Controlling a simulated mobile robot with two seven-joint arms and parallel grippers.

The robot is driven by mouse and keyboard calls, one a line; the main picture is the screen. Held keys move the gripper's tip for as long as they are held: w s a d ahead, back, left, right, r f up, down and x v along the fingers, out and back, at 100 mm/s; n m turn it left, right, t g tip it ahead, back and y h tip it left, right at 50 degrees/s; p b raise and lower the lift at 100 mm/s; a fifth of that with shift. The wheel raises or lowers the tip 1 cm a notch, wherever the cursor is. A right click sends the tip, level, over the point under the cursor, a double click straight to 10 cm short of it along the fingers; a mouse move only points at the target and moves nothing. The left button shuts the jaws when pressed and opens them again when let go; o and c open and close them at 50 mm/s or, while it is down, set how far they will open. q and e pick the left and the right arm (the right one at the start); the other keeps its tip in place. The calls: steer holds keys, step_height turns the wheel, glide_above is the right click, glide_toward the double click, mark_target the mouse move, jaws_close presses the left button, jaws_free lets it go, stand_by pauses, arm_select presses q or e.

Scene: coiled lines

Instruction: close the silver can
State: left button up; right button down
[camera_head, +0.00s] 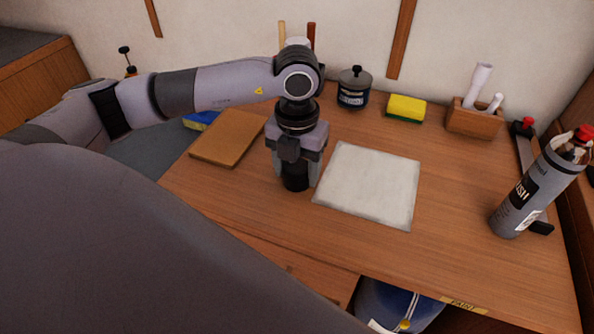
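A tall grey-silver can (525,203) with a black label stands at the right of the desk, with brush-like items and a red piece (581,134) at its top. A smaller dark can (353,94) with a knobbed black lid stands at the back near the wall. My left gripper (295,172) points down over the middle of the desk, left of the white sheet. A short black cylinder (295,184) shows below and between its fingers. The gripper's body hides its upper part, and I cannot tell whether the fingers touch it. My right gripper is not in view.
A white sheet (370,187) lies mid-desk, with a brown board (228,137) to the left. A yellow sponge (405,108) and a wooden holder (474,120) stand at the back. A blue rounded thing (390,306) is below the front edge.

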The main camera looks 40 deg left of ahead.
arm_select(q)
steer(key=shift+c, duration=0.5)
steer(key=shift+r, duration=0.45)
step_height(320, 180, up, 10)
step_height(320, 180, up, 9)
steer(key=p, duration=0.2)
glide_above(298, 165)
steer(key=shift+s, duration=0.15)
